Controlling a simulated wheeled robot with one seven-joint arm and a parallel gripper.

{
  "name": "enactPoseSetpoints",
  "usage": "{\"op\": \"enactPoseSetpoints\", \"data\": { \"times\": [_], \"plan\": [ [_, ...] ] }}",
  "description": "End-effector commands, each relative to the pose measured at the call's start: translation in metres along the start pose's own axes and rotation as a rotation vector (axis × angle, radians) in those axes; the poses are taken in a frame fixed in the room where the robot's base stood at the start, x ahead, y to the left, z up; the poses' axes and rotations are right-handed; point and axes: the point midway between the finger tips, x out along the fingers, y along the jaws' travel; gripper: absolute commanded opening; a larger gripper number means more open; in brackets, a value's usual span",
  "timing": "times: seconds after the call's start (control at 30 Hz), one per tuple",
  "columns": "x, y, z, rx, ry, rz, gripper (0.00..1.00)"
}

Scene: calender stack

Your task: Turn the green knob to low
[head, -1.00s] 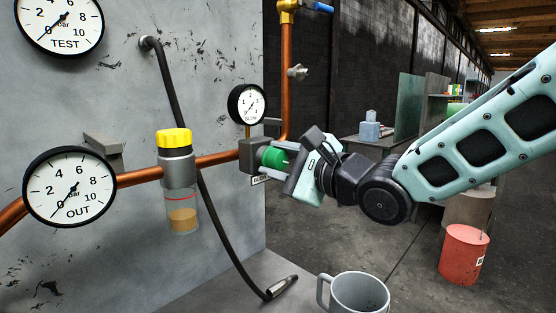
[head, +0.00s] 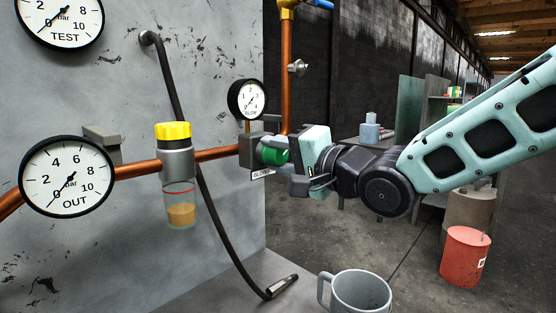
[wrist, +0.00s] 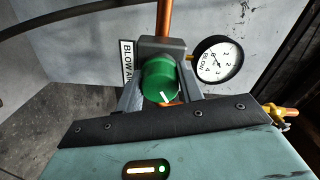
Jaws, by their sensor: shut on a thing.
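The green knob (head: 274,155) sticks out of a grey valve body (head: 252,150) on the copper pipe. In the wrist view the green knob (wrist: 159,80) shows a white line on its face, pointing to the lower right. My gripper (head: 284,164) is shut on the knob, with one finger on each side of it in the wrist view (wrist: 160,88). The small gauge marked BLOW (head: 248,99) sits just above the valve; it also shows in the wrist view (wrist: 218,60). A label (wrist: 127,62) beside the valve is partly covered. No low mark is readable.
A filter with a yellow cap (head: 173,133) and the OUT gauge (head: 66,177) are left of the valve. A black hose (head: 215,205) hangs between. A grey mug (head: 361,292) stands below, and a red bucket (head: 464,255) is on the floor at right.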

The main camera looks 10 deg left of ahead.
Motion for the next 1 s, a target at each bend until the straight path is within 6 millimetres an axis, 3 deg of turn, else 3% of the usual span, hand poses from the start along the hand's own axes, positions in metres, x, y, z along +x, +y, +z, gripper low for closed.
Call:
{"op": "enactPoseSetpoints", "data": {
  "times": [1.0],
  "plan": [
    [-0.0002, 0.0051, 0.0014, -0.966, -0.002, 0.001, 0.14]
  ]
}}
